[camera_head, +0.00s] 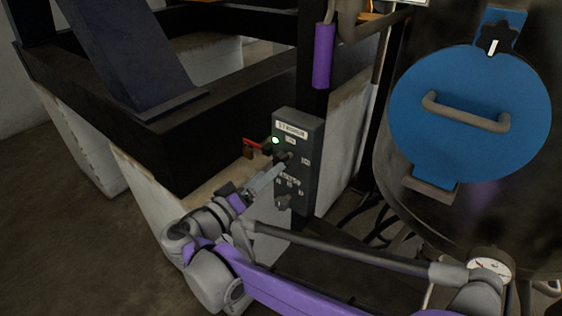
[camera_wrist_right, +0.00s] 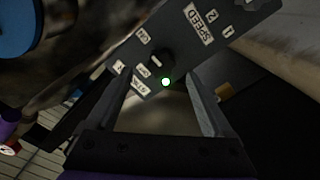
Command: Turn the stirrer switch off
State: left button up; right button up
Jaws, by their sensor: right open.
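The stirrer control box (camera_head: 312,163) is a dark grey panel on a post, labelled STIRRER at its top. Its lit green lamp (camera_head: 275,141) also shows in the right wrist view (camera_wrist_right: 166,82). The black stirrer switch (camera_head: 283,156) is a knob beside the lamp; in the wrist view the knob (camera_wrist_right: 161,60) has a pale pointer mark and small labels around it. Which label it points at, I cannot tell for sure. My right gripper (camera_head: 273,171) is open before the panel. In the wrist view its fingers (camera_wrist_right: 157,76) stand either side of the knob and lamp, apparently empty. My left gripper is out of view.
A speed knob (camera_head: 283,202) is lower on the same box. A red-handled part (camera_head: 253,143) is just left of the box. A tank with a blue round hatch (camera_head: 470,117) stands right. A dark frame (camera_head: 150,135) on pale plinths is at left.

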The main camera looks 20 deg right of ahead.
jog(key=x, duration=0.6)
jog(key=shift+w, duration=0.1)
grip_shut()
dwell(0.3)
